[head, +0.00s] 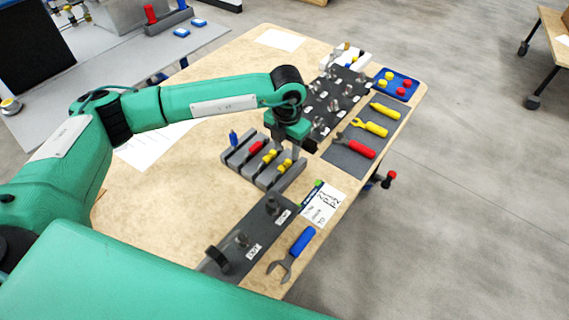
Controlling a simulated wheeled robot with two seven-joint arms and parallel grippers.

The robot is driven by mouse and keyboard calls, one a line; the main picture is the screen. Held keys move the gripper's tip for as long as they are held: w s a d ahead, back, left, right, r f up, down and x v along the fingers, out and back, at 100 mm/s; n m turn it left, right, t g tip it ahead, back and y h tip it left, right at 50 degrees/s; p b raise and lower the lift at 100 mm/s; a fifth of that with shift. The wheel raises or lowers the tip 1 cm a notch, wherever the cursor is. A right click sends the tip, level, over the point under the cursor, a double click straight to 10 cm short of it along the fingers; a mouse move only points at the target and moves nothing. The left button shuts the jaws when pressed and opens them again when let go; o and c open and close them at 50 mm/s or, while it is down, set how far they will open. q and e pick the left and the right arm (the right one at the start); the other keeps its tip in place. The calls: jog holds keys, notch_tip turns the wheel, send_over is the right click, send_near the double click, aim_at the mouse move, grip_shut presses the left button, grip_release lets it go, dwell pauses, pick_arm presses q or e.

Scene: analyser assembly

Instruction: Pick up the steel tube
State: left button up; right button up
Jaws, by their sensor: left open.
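My left gripper (284,146) points down over the right end of a grey slotted rack (243,161), close to the dark board. Its jaws are open, and I see nothing held between them. The rack holds small pieces with blue, red and yellow ends. The dark board (318,121) carries several small metallic parts (335,104), some hidden behind my gripper and wrist. I cannot single out the steel tube for certain; it may be among these metallic parts or hidden by my arm. My right gripper is not in view.
A dark plate with fittings (262,226) lies near the front edge, beside a blue-handled wrench (291,254) and a labelled card (322,204). Red- and yellow-handled tools (370,127) lie on a grey mat at right. A blue tray (396,78) stands at the far corner.

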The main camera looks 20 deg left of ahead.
aim_at(286, 163)
pick_arm(q)
jog(key=shift+f, duration=0.45)
jog(key=shift+f+p, duration=0.4)
jog(key=shift+f, duration=0.15)
notch_tip(286, 163, down, 4)
jog(key=shift+s+a+r+p, duration=0.1)
jog(key=shift+s+r+p, duration=0.1)
jog(key=shift+p, duration=0.45)
jog(key=shift+f, duration=0.3)
jog(key=shift+w+f, duration=0.1)
jog(key=shift+c, duration=0.2)
jog(key=c, duration=0.7)
grip_shut()
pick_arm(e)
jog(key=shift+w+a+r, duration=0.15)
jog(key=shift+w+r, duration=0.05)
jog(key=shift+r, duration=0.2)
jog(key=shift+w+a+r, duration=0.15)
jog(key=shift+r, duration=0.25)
